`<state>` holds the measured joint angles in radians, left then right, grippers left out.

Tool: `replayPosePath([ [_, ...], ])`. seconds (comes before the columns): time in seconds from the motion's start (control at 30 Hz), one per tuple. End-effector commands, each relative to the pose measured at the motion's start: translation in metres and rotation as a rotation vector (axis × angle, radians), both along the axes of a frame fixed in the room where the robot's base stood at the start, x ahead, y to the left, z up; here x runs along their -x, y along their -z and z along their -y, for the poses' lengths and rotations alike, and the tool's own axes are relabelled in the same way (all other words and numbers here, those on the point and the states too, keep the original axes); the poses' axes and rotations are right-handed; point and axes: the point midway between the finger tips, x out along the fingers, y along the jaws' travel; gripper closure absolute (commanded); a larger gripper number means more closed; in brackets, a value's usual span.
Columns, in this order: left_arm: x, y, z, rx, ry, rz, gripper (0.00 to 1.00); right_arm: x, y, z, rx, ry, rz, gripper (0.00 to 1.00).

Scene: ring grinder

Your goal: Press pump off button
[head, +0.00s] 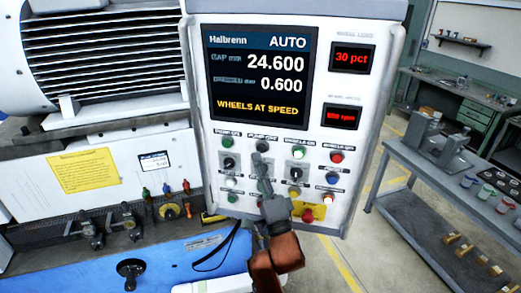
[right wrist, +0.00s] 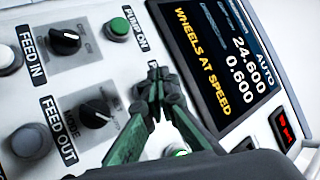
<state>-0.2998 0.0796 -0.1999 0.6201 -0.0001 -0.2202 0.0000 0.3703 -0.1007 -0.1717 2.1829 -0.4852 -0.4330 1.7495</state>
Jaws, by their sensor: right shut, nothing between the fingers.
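The white control panel (head: 214,110) carries a top row of buttons under its screen. The pump off label (head: 262,136) is second in that row. A dark round shape (head: 262,146), which looks like the pump off button, shows just above my fingertips. My right gripper (head: 258,160) is shut and empty, its tips just at or below that button; I cannot tell whether they touch. In the right wrist view the closed tips (right wrist: 153,66) point at the panel beside the green pump on button (right wrist: 117,28); the fingers hide the pump off button. My left gripper is not in view.
The green wheels on button (head: 298,152) and red wheels off button (head: 336,157) lie to the right. Black knobs (head: 228,162) and more buttons sit below. The screen (head: 262,78) reads WHEELS AT SPEED. A grey bench (head: 400,160) stands at right.

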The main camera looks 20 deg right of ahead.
Motion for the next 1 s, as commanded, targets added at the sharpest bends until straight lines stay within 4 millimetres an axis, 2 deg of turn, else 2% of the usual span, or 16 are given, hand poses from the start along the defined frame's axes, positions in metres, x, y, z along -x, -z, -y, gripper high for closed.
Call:
replayPosePath([
  [0.4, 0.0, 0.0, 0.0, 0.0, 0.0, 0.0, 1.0, 0.031, 0.0, -0.018, -0.002, 0.0, 0.0, 1.0],
  [1.0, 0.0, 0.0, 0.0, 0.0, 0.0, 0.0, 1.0, 0.032, 0.0, -0.019, -0.003, -0.001, -0.002, 1.0],
])
